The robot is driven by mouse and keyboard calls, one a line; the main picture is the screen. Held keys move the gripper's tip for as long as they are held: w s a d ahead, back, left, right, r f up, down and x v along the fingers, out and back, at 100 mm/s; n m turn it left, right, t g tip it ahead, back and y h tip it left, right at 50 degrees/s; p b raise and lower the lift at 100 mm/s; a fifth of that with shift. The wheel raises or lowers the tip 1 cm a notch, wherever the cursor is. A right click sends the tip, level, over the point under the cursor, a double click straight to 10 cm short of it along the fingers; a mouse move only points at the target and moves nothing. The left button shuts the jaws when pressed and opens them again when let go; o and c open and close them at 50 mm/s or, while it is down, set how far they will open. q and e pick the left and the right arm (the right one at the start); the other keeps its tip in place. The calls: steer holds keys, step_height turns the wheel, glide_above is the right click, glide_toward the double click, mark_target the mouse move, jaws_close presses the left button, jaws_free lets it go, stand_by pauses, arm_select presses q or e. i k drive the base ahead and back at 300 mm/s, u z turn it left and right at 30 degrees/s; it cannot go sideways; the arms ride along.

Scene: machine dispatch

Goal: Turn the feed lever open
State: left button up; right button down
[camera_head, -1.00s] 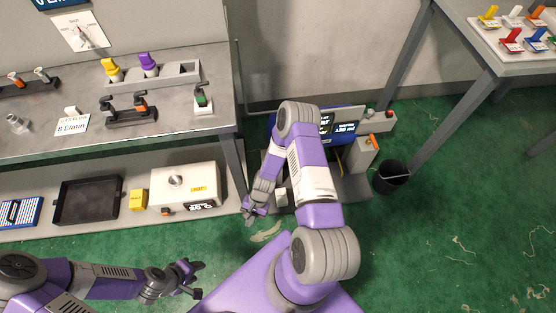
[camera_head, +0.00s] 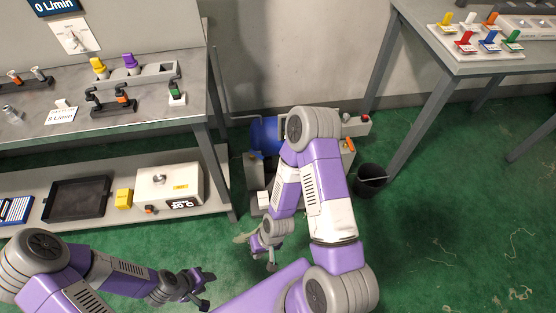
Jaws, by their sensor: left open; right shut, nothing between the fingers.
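No lever is clearly labelled as the feed lever. An orange lever (camera_head: 349,146) sticks up on the floor machine, which has a blue body (camera_head: 264,136) and is partly hidden behind my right arm. Small black valves with orange parts (camera_head: 122,95) stand in a black rack on the left bench. My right gripper (camera_head: 271,266) is shut and empty, low in front of the machine. My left gripper (camera_head: 206,290) is open and empty over the green floor at the bottom. Neither gripper touches a lever.
The left bench (camera_head: 150,110) has a lower shelf with a black tray (camera_head: 78,183) and a white box (camera_head: 172,184). A black bin (camera_head: 370,182) stands right of the machine. A table (camera_head: 462,62) with coloured levers is at top right. Floor at right is clear.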

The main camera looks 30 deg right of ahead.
mark_target(253, 152)
steer(key=z, duration=0.75)
steer(key=i, duration=0.65)
steer(key=u, duration=0.95)
